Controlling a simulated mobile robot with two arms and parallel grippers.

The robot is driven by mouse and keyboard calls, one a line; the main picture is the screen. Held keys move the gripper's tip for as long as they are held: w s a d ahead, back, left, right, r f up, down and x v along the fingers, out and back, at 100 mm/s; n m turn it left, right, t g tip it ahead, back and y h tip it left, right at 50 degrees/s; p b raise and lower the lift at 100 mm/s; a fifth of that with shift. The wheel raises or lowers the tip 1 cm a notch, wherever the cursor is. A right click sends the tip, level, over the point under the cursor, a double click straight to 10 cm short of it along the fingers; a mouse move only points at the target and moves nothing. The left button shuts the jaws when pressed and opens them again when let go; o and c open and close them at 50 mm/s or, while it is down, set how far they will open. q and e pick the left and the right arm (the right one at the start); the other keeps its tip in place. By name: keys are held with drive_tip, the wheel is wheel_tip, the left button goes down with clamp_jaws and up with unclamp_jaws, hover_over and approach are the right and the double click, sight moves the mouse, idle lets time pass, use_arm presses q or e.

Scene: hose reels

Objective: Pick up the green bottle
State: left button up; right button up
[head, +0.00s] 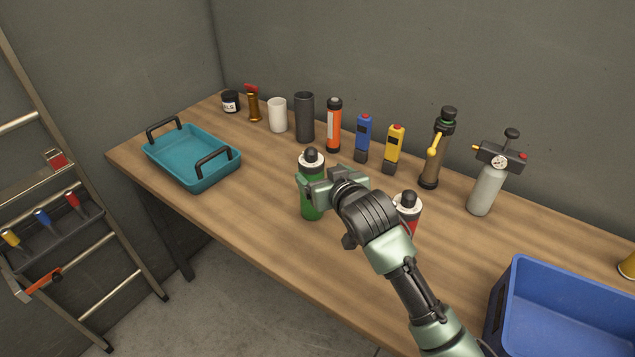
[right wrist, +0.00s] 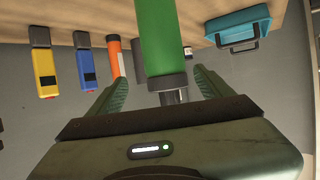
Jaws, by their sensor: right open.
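The green bottle (head: 311,208) has a dark cap and a pale band near the top. It stands upright on the wooden table, partly covered by my right gripper in the head view. In the right wrist view the green bottle (right wrist: 156,38) lies between the two green fingers, with a gap to each side. My right gripper (right wrist: 160,85) is open around the bottle's upper part; in the head view its hand (head: 322,187) is at the bottle, with its fingertips hard to make out. My left gripper is not in view.
A red bottle with a dark cap (head: 408,205) stands just right of my right arm. Behind are an orange tube (head: 334,128), blue tool (head: 363,138), yellow tool (head: 393,148) and sprayer (head: 486,190). A teal tray (head: 200,184) is left, a blue crate (head: 560,290) right.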

drive_tip(key=shift+w+a+f+p, duration=0.25)
drive_tip(key=shift+w+a+p, duration=0.2)
drive_tip(key=shift+w+a, duration=0.35)
drive_tip(key=x, duration=0.3)
drive_tip(key=shift+w+d+f, duration=0.1)
drive_tip(key=shift+w+f, duration=0.15)
drive_tip(key=shift+w, duration=0.05)
drive_tip(key=shift+c, duration=0.7)
drive_tip(key=c, duration=1.5)
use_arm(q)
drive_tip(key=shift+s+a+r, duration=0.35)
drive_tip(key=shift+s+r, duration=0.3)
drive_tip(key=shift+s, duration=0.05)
use_arm(e)
clamp_jaws()
